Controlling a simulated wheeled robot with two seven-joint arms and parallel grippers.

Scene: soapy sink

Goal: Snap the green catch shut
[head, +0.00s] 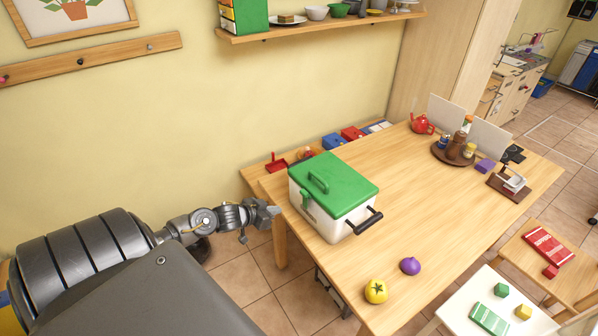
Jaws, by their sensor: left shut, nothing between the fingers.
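A white box with a green lid (334,183) stands on the near left part of the wooden table. The lid lies on the box and has a green handle on top. The green catch (305,199) is on the box's left-facing side, below the lid's edge; whether it is latched is too small to tell. A black handle (366,221) sticks out at the box's right side. My left gripper (273,211) is shut and empty, just left of the box and apart from it, near the table edge. My right gripper is not in view.
A yellow fruit (375,291) and a purple one (410,265) lie near the table's front edge. A round brown tray (452,154) with jars and a red teapot (422,124) stand at the back. The table's middle is clear.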

